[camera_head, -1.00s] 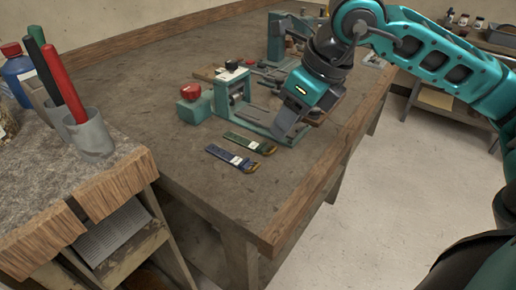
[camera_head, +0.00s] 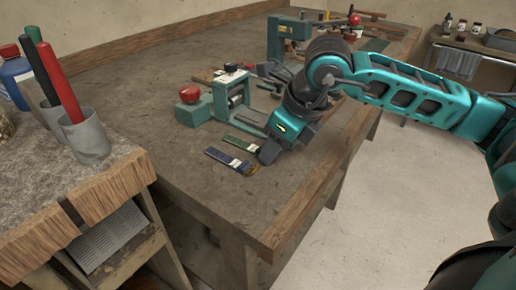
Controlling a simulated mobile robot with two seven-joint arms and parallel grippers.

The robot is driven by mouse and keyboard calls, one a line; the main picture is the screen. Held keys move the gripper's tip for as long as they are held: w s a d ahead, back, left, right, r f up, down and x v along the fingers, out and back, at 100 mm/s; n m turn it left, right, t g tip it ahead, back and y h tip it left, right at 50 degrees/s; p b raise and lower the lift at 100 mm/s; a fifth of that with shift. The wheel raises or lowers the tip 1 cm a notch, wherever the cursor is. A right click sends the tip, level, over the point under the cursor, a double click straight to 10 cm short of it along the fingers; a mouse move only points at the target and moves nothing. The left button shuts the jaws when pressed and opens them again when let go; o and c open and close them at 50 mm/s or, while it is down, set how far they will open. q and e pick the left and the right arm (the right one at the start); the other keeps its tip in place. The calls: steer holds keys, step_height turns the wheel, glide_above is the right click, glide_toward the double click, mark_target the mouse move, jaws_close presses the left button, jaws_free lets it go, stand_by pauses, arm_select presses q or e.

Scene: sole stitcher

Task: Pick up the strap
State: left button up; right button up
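Two straps lie flat on the workbench in the head view. The blue strap (camera_head: 226,157) is nearer the front and has a pale label and a dark yellowish end. The green strap (camera_head: 238,144) lies just behind it, and its right end is hidden by my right gripper. My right gripper (camera_head: 267,155) is low over the bench at the right ends of the straps. I cannot tell whether its fingers are open or whether they touch a strap. My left gripper is not in view.
A teal machine with a roller (camera_head: 232,95) and a red-topped block (camera_head: 192,105) stand behind the straps. Tools and other machines clutter the bench's back. A side table (camera_head: 125,190) with a cup of markers (camera_head: 88,138) is at left. The bench's front is clear.

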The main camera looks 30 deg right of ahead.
steer(key=c, duration=0.6)
